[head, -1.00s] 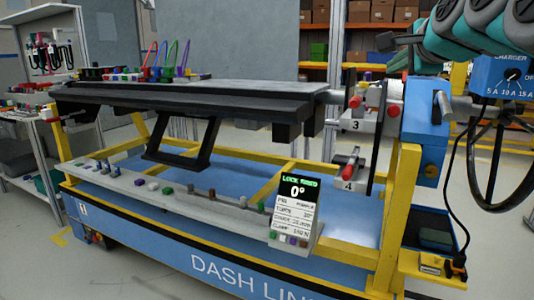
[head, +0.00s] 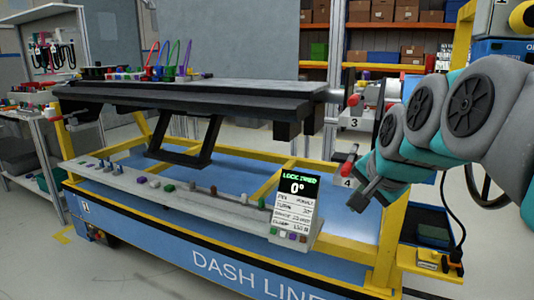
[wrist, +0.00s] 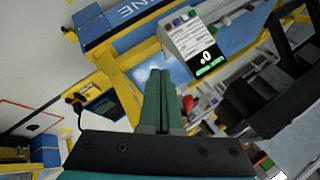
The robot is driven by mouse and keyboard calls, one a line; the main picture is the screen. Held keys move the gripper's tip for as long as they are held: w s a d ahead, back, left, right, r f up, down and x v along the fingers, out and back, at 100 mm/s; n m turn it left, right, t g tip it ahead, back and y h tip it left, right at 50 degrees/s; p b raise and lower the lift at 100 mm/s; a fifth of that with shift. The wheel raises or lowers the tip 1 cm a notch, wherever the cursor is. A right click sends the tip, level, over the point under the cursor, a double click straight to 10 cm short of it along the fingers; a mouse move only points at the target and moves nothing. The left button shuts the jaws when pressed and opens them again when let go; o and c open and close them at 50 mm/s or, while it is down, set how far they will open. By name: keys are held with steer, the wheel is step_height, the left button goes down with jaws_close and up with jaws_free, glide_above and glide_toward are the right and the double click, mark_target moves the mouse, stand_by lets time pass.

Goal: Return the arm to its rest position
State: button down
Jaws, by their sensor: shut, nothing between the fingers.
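My arm comes in from the right edge of the head view, its grey and teal links bent down toward the right end of the dash line stand. My gripper (head: 368,194) points down and left, in front of the stand's right end near the clamp marked 4 (head: 344,182). In the wrist view my gripper (wrist: 162,72) shows its two green fingers together, with nothing between them. The black dashboard module (head: 190,98) lies level across the yellow and blue stand, apart from the gripper.
A display (head: 295,200) reading 0° stands on the grey front ledge (head: 130,180), which holds several small coloured parts. A yellow post (head: 393,235) stands below my arm. Clamp 3 (head: 352,112) is above clamp 4. Open floor (head: 70,270) lies at the front left.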

steer(key=s+a+f+n+g, duration=0.1)
steer(key=s+f+n+g, duration=0.3)
steer(key=s+f, duration=0.7)
steer(key=s+a+f+n+g+h, duration=0.1)
steer(key=s+f+n+g, duration=0.4)
steer(key=s+f, duration=0.7)
steer(key=s+n, duration=0.1)
steer(key=s, duration=0.4)
steer(key=shift+f, duration=0.25)
